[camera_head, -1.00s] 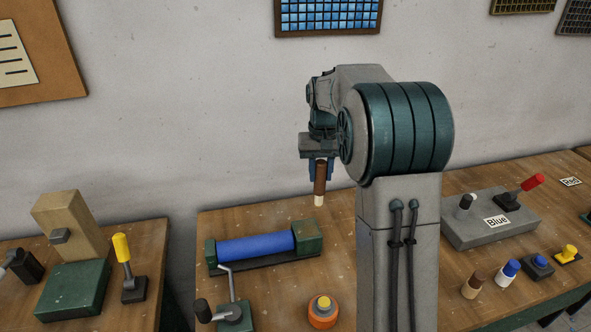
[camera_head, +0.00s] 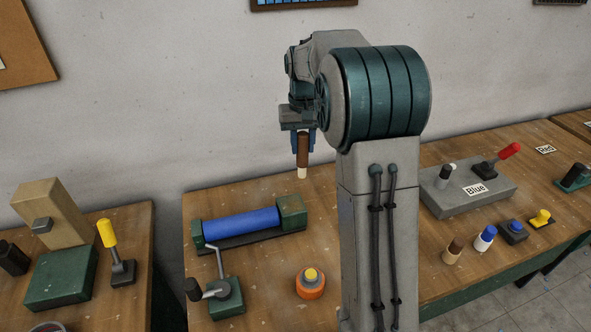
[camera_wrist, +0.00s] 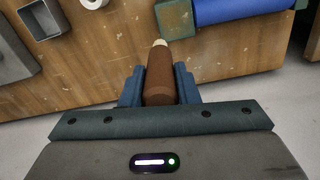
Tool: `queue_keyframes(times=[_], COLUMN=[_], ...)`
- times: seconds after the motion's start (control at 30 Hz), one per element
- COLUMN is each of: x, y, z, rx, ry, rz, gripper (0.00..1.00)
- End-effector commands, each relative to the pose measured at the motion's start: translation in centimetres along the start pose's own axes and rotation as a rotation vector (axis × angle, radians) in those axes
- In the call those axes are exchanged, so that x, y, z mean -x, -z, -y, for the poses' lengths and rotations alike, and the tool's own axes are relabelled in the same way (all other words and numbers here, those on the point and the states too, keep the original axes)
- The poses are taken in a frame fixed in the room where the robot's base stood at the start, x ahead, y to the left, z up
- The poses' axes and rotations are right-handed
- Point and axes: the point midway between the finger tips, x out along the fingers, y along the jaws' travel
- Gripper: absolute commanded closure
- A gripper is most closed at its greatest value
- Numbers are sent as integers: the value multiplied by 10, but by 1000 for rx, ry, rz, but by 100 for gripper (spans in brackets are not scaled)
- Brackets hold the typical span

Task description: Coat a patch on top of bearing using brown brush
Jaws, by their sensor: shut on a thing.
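My gripper (camera_head: 303,148) is shut on the brown brush (camera_head: 303,146), whose pale tip points down above the back of the middle table. In the wrist view the brush (camera_wrist: 160,82) sits between the blue fingers (camera_wrist: 160,88), its cream tip clear of everything. A blue roller (camera_head: 240,224) lies between green end blocks, the right one (camera_head: 291,211) below the brush. The same roller (camera_wrist: 240,10) and a green block (camera_wrist: 174,20) show at the top of the wrist view. No part is labelled as the bearing; I cannot tell which it is.
A crank (camera_head: 217,292) stands before the roller. An orange round pot (camera_head: 310,284) with a yellow top stands nearby. A grey lever block (camera_head: 468,189) and several small capped items (camera_head: 484,237) are on the right. A left table (camera_head: 140,215) holds a yellow-handled lever (camera_head: 107,235).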

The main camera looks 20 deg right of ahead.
Motion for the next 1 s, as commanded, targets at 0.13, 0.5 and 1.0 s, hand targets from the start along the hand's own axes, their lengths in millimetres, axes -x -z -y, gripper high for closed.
queue_keyframes(times=[0.13, 0.5, 1.0], x=[-1, -5, -50], y=[-4, -25, -26], z=[15, 67, 68], rx=[6, -1, -1], ry=[0, -1, 0], rz=[-1, -1, 0], gripper=[95, 95, 95])
